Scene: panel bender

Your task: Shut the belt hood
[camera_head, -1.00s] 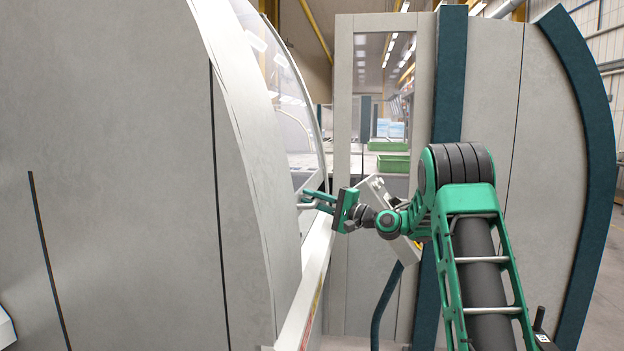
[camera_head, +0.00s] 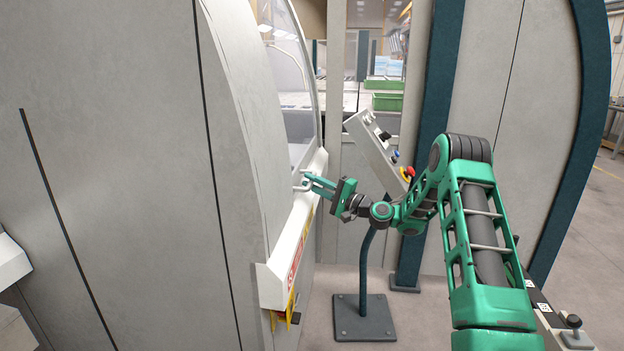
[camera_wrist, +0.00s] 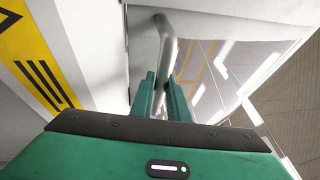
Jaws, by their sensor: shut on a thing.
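The belt hood (camera_head: 291,45) shows as a curved clear panel with a pale frame on the machine at left. Its lower part is largely hidden behind the grey side housing. A grey bar handle (camera_head: 301,187) stands out beside the white rail with warning labels. My gripper (camera_head: 312,183) is shut on this handle, coming from the right. In the wrist view the handle (camera_wrist: 166,45) runs up from between the two green fingers (camera_wrist: 163,95). Whether the hood touches its lower stop cannot be told.
A control panel (camera_head: 376,150) with buttons stands on a post behind my arm, its dark foot plate (camera_head: 363,317) on the floor. The white rail (camera_head: 285,250) runs along the machine. A second grey housing (camera_head: 480,90) with teal trim stands at right.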

